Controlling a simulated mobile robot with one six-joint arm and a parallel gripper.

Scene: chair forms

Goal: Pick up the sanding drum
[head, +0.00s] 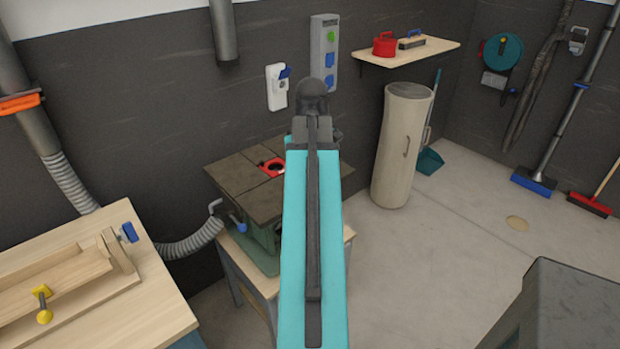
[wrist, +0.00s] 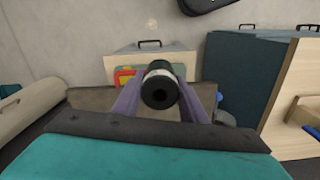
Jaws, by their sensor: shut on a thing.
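In the head view my arm covers the gripper, and the drum cannot be seen there. How high the drum is held cannot be told.
A green machine with a brown top (head: 236,178) and a red ring (head: 272,168) stands behind my arm, partly hidden. A wooden workbench (head: 150,300) is at left. A beige cylinder (head: 400,145) stands by the wall. The floor at right is mostly clear.

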